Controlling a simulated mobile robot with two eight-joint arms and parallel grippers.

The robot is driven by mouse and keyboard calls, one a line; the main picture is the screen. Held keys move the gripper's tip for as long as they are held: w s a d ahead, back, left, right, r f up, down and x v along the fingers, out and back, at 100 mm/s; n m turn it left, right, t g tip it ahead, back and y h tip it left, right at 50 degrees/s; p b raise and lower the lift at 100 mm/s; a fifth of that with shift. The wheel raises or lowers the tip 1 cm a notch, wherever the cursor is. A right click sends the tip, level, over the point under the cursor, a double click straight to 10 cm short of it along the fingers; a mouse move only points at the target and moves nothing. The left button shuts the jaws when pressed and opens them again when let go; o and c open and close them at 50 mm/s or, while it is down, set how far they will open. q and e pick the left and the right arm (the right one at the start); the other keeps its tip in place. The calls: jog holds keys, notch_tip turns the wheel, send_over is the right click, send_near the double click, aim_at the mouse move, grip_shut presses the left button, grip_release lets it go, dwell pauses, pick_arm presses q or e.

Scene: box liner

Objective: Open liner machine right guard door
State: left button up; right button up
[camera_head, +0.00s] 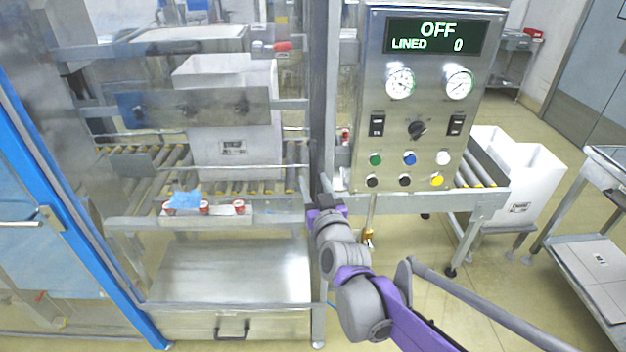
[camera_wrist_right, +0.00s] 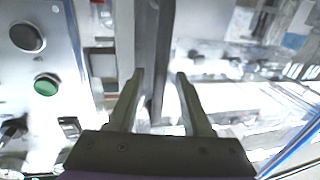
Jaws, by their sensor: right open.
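The liner machine (camera_head: 230,215) stands at the left and middle of the head view. A grey upright post (camera_head: 323,100) runs between its clear front and the control panel. My right gripper (camera_head: 322,192) is at the lower part of this post. In the right wrist view, the gripper (camera_wrist_right: 160,75) is open, with a grey vertical edge (camera_wrist_right: 157,50) in line with the gap between its fingers. I cannot tell whether the fingers touch it. A blue-framed clear door (camera_head: 75,215) with a handle (camera_head: 45,218) stands at the left. My left gripper is out of view.
The steel control panel (camera_head: 375,60) reads OFF and LINED 0. A white box (camera_head: 215,150) sits on the rollers inside the machine. A drawer (camera_head: 232,324) is below. White bins (camera_head: 535,175) and a cart (camera_head: 590,260) stand at the right, with floor between.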

jog(key=shift+w+a, duration=0.1)
jog(key=shift+w, duration=0.5)
grip_shut()
dwell(1.1)
